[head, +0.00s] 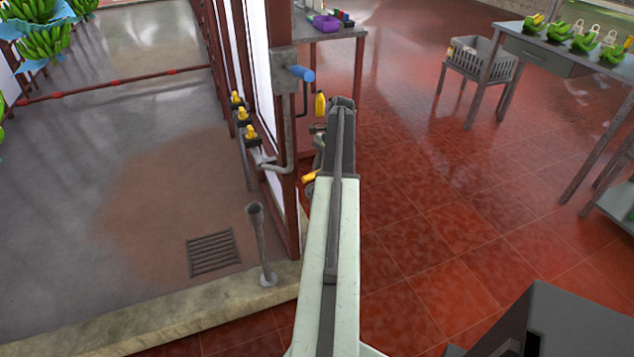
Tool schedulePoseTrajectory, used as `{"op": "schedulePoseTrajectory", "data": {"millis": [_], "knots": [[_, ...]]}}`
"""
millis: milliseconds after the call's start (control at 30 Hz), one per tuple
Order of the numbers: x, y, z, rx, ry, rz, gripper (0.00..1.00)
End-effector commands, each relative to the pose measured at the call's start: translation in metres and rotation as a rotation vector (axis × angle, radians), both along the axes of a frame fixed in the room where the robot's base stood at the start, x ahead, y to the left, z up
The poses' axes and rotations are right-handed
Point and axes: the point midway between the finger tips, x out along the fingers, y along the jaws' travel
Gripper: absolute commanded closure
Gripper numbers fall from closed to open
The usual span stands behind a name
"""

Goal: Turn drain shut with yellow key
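My gripper (341,103) is at the far end of my raised arm, just right of the red frame post. It is seen from behind, so its fingers and anything between them are hidden. A small upright yellow piece (320,105) shows just left of my gripper. Another yellow piece (309,176) shows lower, partly behind my arm. I cannot tell which is the yellow key or whether either is held. A grey drain grate (212,253) lies in the concrete floor at lower left. A grey upright pipe with a flared open top (261,245) stands beside it on the kerb.
Several yellow-topped valves (243,115) line the frame left of my arm. A blue handle (300,74) sticks out from a grey box on the post. Green bananas (42,35) hang at upper left. A grey crate (480,60) and tables stand right. The red tiled floor between is clear.

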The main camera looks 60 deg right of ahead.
Motion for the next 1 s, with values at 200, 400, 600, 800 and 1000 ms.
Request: {"op": "schedulePoseTrajectory", "data": {"millis": [200,400,600,800,1000], "knots": [[-0.0016,0.0013,-0.0002,0.002,0.003,0.021,1.0],[-0.0018,0.0011,-0.0002,0.001,0.002,0.02,0.55],[-0.0013,0.0007,-0.0001,0.001,0.001,0.017,0.55],[-0.0012,0.0004,-0.0001,-0.001,0.001,0.017,0.38],[-0.0011,0.0003,0.0003,-0.001,0.001,0.016,0.38]]}}
